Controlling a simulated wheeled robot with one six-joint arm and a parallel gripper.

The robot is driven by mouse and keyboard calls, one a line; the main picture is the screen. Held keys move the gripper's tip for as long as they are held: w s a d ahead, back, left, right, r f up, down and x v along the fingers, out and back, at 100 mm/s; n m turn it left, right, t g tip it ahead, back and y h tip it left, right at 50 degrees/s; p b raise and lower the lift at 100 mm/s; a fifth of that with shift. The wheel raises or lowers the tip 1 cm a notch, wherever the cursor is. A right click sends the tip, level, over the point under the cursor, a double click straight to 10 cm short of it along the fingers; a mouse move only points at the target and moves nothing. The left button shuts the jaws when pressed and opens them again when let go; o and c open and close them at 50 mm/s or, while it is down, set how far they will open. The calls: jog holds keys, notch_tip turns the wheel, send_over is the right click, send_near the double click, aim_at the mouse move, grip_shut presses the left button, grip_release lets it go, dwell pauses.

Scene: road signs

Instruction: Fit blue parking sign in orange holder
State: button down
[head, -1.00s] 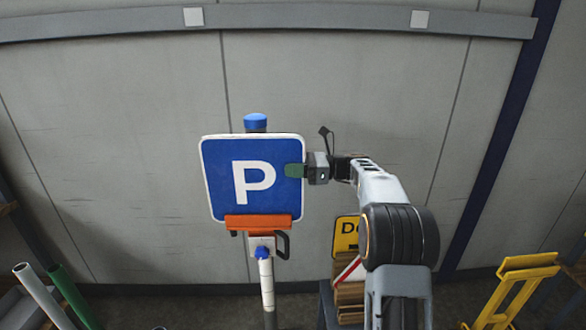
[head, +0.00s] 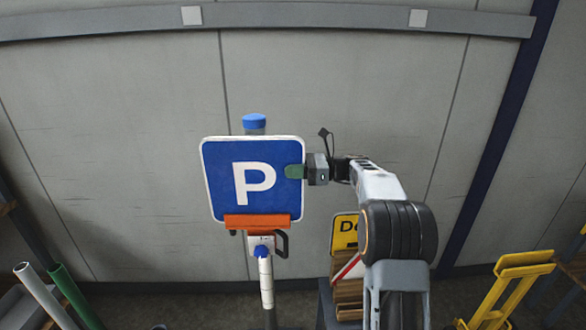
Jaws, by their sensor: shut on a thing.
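The blue parking sign (head: 225,175) with a white P stands upright in the head view, in front of a post with a blue cap. Its lower edge meets the orange holder (head: 257,222) on the post; the holder's front hides that edge, so how deep it sits cannot be told. My gripper (head: 296,171) is shut on the sign's right edge, with a green fingertip lying over its face.
A white post (head: 265,283) carries the holder, with a blue knob (head: 261,251) below it. A yellow sign (head: 345,233) and other boards stand at lower right. A yellow frame (head: 507,290) is farther right. Tubes (head: 42,293) lean at lower left.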

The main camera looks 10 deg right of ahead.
jog(key=c, duration=1)
grip_release()
jog(key=shift+f, duration=0.1)
jog(key=shift+d, duration=0.1)
jog(key=b+v, duration=0.1)
jog(key=v, duration=1.2)
jog(key=shift+d+b, duration=0.3)
jog(key=shift+b, duration=0.1)
